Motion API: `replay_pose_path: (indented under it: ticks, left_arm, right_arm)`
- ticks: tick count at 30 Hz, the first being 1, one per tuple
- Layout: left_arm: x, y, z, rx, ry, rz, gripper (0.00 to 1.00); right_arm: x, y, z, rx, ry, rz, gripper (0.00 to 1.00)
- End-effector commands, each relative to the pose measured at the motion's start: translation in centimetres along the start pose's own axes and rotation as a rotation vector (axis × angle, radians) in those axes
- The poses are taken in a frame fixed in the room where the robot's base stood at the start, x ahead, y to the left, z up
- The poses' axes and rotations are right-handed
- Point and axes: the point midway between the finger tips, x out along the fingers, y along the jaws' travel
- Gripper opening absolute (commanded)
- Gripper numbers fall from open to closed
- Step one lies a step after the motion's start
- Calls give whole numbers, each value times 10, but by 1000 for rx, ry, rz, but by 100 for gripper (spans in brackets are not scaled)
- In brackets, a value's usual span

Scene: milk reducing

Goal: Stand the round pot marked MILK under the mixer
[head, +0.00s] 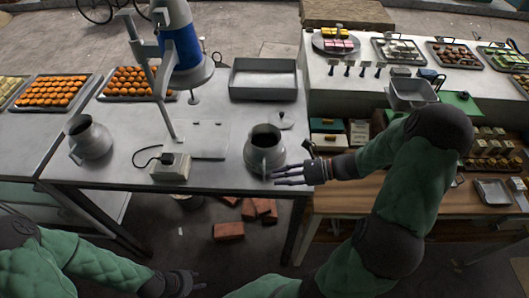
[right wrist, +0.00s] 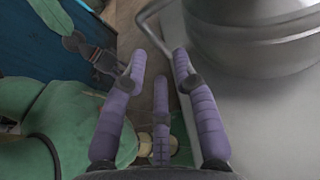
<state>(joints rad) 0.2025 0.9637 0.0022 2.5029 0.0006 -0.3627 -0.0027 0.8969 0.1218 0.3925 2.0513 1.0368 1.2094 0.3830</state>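Two round grey metal pots stand upright on the metal table. One pot (head: 88,140) is at the left, the other pot (head: 264,155) right of the mixer; I can read no MILK mark on either. The mixer (head: 182,45), with a blue band, stands above a flat base plate (head: 208,143). My right gripper (head: 276,176) is open and empty at the front right of the right pot. In the right wrist view its spread fingers (right wrist: 167,60) are beside that pot (right wrist: 255,35) and near its handle (right wrist: 150,22). My left gripper (head: 190,284) is low, in front of the table; its fingers are unclear.
A control box (head: 171,168) with a cable sits between the pots. A lid (head: 282,120) lies behind the right pot, and an empty metal tray (head: 263,79) is further back. Trays of orange balls (head: 132,80) are at the back left. Bricks (head: 229,230) lie below the table.

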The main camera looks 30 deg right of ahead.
Motion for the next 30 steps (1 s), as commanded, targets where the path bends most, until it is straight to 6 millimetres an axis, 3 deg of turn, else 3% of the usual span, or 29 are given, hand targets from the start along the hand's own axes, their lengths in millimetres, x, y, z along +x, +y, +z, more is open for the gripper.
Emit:
replay_pose_path:
  ticks: [5, 15, 24, 25, 28, 30]
  left_arm:
    - [0, 0, 0, 0, -1, 0, 40]
    - [-2, 1, 0, 0, -1, 0, 40]
    - [-2, 1, 0, 0, -1, 0, 40]
    - [-2, 1, 0, 0, -1, 0, 40]
    - [-2, 1, 0, 0, -1, 0, 40]
    - [-2, 1, 0, 0, -1, 0, 40]
  right_arm:
    - [11, 1, 0, 0, 0, 2, 29]
    - [53, 2, 1, -1, 0, 3, 29]
    - [58, 2, 1, -2, 1, 0, 29]
    - [58, 2, 1, -2, 1, 0, 26]
    - [58, 2, 1, -2, 1, 0, 0]
    - [58, 2, 1, -2, 1, 0, 0]
